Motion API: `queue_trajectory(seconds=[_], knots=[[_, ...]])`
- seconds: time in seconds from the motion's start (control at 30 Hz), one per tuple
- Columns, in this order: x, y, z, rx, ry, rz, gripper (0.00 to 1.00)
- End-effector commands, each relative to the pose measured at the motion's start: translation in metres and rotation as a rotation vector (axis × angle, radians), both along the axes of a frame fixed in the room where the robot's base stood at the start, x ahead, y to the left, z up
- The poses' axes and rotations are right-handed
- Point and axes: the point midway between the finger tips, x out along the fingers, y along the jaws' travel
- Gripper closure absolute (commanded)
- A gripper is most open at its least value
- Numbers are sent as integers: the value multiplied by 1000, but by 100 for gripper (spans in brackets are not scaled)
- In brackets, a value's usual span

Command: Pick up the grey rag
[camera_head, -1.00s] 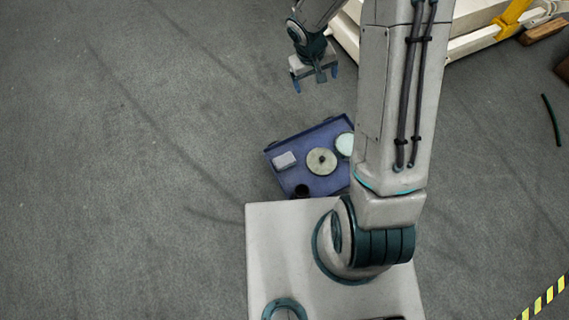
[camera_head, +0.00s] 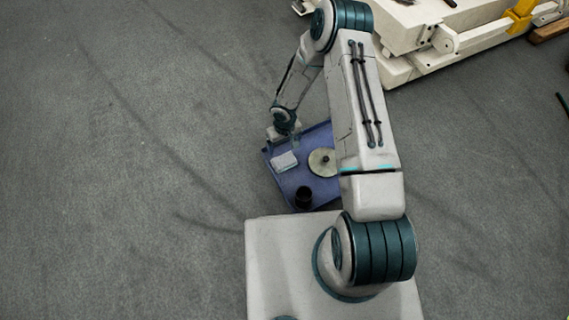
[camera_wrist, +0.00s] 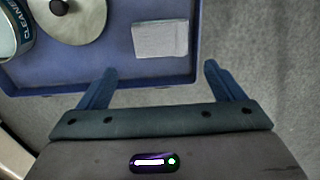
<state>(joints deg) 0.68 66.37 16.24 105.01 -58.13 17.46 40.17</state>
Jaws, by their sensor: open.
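The grey rag (camera_head: 284,161) looks like a pale, folded rectangle lying flat at the left side of the blue tray (camera_head: 270,178). In the wrist view the rag (camera_wrist: 160,41) lies just beyond my fingertips, between their lines, near the tray's corner. My gripper (camera_head: 285,135) is above the tray's far left edge, close to the rag. In the wrist view my gripper (camera_wrist: 158,70) is open, with its two blue fingers apart and nothing between them. The fingers are not touching the rag.
A round disc with a dark knob (camera_head: 322,162) lies beside the rag in the tray. A dark cup (camera_head: 303,197) stands near the tray's near edge. Grey floor is clear to the left. A white machine (camera_head: 440,35) is at upper right.

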Motion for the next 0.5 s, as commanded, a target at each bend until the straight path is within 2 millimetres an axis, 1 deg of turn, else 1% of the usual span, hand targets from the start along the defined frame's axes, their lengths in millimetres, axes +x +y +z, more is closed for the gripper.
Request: queue_trajectory(seconds=[0.03, 0.1, 0.23, 0.33, 0.5], knots=[[-1, 0, -15, 0, 3, 0, 12], [-1, 0, -30, -2, 4, 0, 12], [-1, 0, -54, -1, 3, 0, 12], [0, 0, -66, -2, 1, 1, 12], [0, -1, -75, -1, 1, 0, 12]])
